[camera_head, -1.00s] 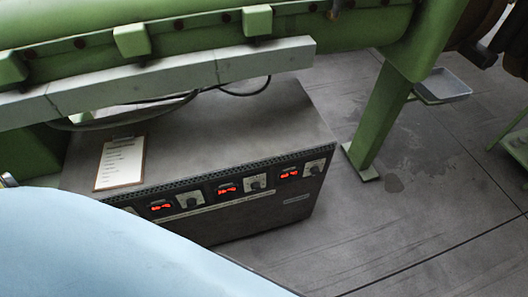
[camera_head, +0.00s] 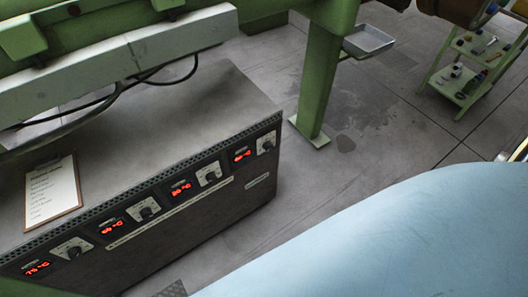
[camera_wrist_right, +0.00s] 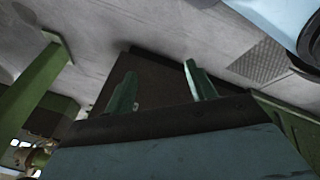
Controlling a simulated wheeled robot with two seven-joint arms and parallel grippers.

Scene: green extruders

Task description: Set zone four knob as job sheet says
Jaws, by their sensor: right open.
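A dark control cabinet (camera_head: 200,228) stands at the left in the head view. Its sloped front carries a row of several knobs, each beside a red display. The far-right knob (camera_head: 266,143) sits beside the far-right display (camera_head: 241,156); zone labels are too small to read. The nearest display (camera_head: 37,268) seems to read 75 °C. The job sheet (camera_head: 52,193) lies on the cabinet top on a clipboard, its writing unreadable. My right gripper (camera_wrist_right: 160,70) is open and empty in the right wrist view, fingers apart before a dark surface. My left gripper is out of view.
A white-grey beam (camera_head: 120,60) and black cables (camera_head: 110,100) hang over the cabinet's back. A green machine leg (camera_head: 318,80) stands beyond its right end. A grey tray (camera_head: 368,40) and a green trolley (camera_head: 470,65) are farther back. Bare floor (camera_head: 390,140) lies between.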

